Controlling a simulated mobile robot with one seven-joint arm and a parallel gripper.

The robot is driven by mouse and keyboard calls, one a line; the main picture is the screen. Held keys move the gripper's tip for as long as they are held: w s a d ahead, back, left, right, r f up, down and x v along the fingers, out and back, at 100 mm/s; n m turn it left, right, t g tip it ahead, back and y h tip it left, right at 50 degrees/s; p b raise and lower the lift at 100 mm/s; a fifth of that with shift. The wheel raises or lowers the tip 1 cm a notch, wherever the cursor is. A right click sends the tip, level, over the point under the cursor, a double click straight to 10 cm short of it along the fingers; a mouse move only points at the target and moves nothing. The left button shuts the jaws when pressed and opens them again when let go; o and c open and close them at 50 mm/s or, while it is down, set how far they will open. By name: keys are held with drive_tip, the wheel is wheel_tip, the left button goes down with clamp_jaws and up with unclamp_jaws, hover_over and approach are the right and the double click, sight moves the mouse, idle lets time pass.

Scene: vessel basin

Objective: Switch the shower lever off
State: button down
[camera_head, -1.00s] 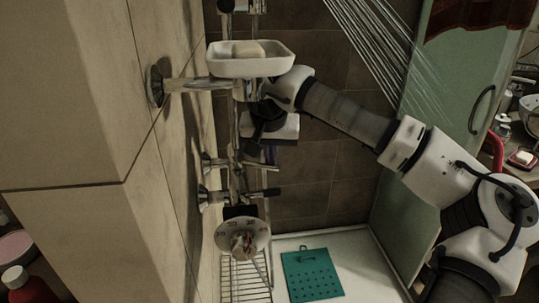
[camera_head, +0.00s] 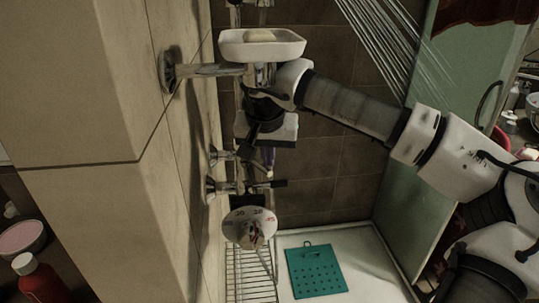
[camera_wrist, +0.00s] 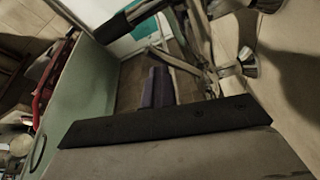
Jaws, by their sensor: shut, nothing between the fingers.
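The shower fittings run down the tiled wall. A lever with a chrome stem and black handle (camera_head: 279,183) sticks out to the right, below my gripper. Another chrome stem (camera_head: 219,154) shows just above it; its outer end is partly hidden by my gripper. I cannot tell which one is the shower lever. My gripper (camera_head: 267,160) is shut and empty, its purplish fingers pointing down close to these levers. In the wrist view the closed fingers (camera_wrist: 157,74) lie near a chrome rod (camera_wrist: 174,60). Contact is not clear. Water streams (camera_head: 385,45) fall at the upper right.
A white soap dish (camera_head: 262,45) with soap sits above my gripper. A round numbered dial (camera_head: 250,225) is below the levers. A wire rack (camera_head: 248,270) and teal mat (camera_head: 316,271) lie lower down. A green panel (camera_head: 405,185) stands to the right.

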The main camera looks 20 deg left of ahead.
drive_tip(key=shift+s+a+f, duration=0.1)
drive_tip(key=shift+s+f, duration=0.05)
drive_tip(key=shift+s, duration=0.15)
drive_tip(key=shift+w, duration=0.15)
